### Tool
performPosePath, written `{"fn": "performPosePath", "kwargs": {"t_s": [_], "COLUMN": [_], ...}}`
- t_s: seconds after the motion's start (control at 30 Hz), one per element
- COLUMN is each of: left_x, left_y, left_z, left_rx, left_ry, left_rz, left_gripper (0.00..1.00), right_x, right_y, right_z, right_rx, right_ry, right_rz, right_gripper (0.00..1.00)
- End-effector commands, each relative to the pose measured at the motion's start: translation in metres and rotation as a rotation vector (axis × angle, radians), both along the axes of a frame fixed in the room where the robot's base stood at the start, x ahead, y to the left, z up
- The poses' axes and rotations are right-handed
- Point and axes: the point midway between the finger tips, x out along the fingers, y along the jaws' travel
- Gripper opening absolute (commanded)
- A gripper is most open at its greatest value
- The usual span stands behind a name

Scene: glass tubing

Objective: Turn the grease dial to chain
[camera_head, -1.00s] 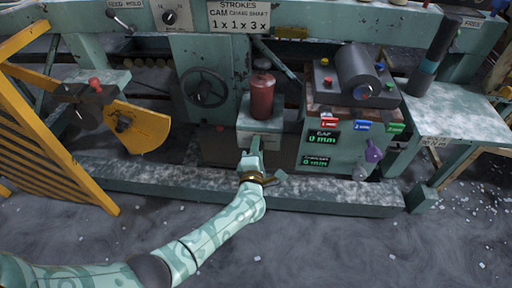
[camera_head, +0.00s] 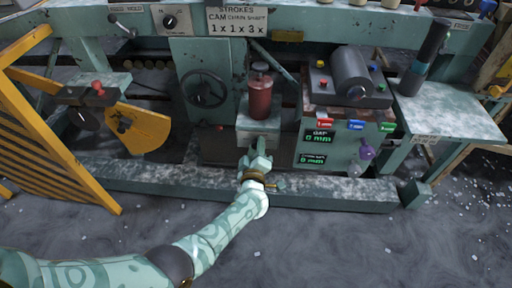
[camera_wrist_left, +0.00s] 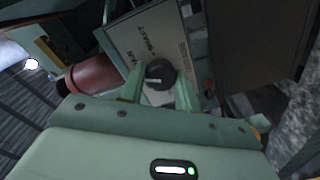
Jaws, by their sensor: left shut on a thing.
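The grease dial (camera_wrist_left: 158,72) is a dark round knob with a white mark, on a pale label plate (camera_wrist_left: 135,40) in the left wrist view. Small lettering sits around the knob, rotated and too small to read surely; the white mark lies roughly level in that picture. My left gripper (camera_wrist_left: 159,92) has its two green fingers either side of the knob and is shut on it. In the head view my left gripper (camera_head: 259,155) is at the front of the box (camera_head: 258,125) below a red cylinder, and hides the dial. My right gripper is not in view.
The red cylinder (camera_head: 260,96) stands on the box just above my gripper. A handwheel (camera_head: 204,90) is to its left. A control console (camera_head: 322,150) with green displays is to its right. A low beam (camera_head: 150,180) runs along the front.

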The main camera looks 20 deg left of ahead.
Motion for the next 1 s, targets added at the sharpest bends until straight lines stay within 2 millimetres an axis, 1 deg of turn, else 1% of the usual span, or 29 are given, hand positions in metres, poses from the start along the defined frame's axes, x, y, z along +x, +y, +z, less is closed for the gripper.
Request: {"fn": "performPosePath", "kwargs": {"t_s": [0.03, 0.3, 0.7, 0.73, 0.8, 1.0], "left_x": [-0.0016, -0.0019, -0.0021, -0.0021, -0.0019, -0.001], "left_y": [-0.0025, -0.0024, -0.0024, -0.0025, -0.0023, -0.0011], "left_z": [-0.0032, -0.0041, -0.0045, -0.0046, -0.0041, -0.0022], "left_rx": [0.015, 0.068, 0.072, 0.072, 0.071, 0.072], "left_ry": [0.012, 0.028, 0.03, 0.03, 0.03, 0.025], "left_rz": [-0.004, -0.004, -0.005, -0.005, -0.004, -0.002], "left_gripper": [0.09, 0.09, 0.09, 0.38, 0.54, 0.54], "right_x": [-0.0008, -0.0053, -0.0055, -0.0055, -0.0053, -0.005], "right_y": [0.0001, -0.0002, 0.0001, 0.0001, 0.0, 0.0], "right_z": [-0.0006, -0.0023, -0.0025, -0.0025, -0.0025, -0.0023], "right_rx": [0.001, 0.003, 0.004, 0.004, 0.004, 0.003], "right_ry": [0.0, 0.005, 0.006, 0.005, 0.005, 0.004], "right_rz": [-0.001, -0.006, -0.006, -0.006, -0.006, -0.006], "right_gripper": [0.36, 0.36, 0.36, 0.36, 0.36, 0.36]}}
